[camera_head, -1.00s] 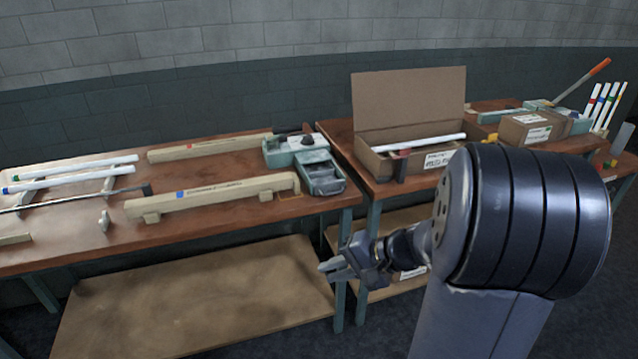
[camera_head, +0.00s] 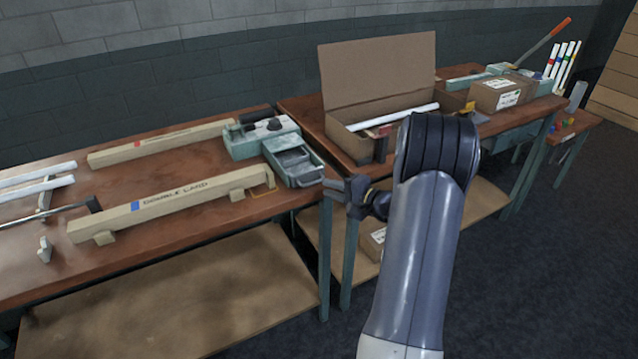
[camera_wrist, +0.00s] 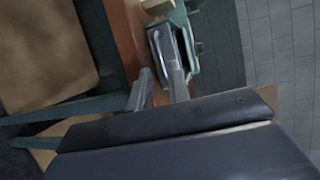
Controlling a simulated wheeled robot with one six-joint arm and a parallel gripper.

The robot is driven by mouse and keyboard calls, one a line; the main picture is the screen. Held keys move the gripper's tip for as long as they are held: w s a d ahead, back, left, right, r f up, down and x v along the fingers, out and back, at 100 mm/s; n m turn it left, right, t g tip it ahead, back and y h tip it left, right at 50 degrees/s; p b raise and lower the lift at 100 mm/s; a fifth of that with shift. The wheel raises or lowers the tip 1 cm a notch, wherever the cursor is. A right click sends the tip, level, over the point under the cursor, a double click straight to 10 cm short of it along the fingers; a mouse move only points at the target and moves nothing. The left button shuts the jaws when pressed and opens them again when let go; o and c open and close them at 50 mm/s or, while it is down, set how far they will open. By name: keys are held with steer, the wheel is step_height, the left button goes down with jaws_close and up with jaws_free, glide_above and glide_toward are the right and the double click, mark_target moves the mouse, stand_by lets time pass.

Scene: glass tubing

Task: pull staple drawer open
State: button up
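The staple drawer (camera_head: 294,166) is a grey-green tray with a handle-like front, at the front of a green-grey unit (camera_head: 262,138) near the right end of the left table. It projects from the unit toward the table's front edge. My gripper (camera_head: 332,190) is just right of the drawer's front corner, near the table edge. In the wrist view the drawer (camera_wrist: 163,45) lies just beyond my two fingertips (camera_wrist: 160,72). The fingers are apart with nothing visible between them. I cannot tell whether a finger touches the drawer.
A long wooden beam (camera_head: 165,205) lies left of the drawer on the left table (camera_head: 215,225). An open cardboard box (camera_head: 376,68) stands on the right table, behind my arm. A narrow gap separates the tables. A low shelf (camera_head: 170,300) is underneath.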

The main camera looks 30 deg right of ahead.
mark_target(315, 183)
steer(key=shift+x, duration=2.2)
steer(key=shift+c, duration=0.2)
jaws_close()
steer(key=shift+s+f, duration=0.1)
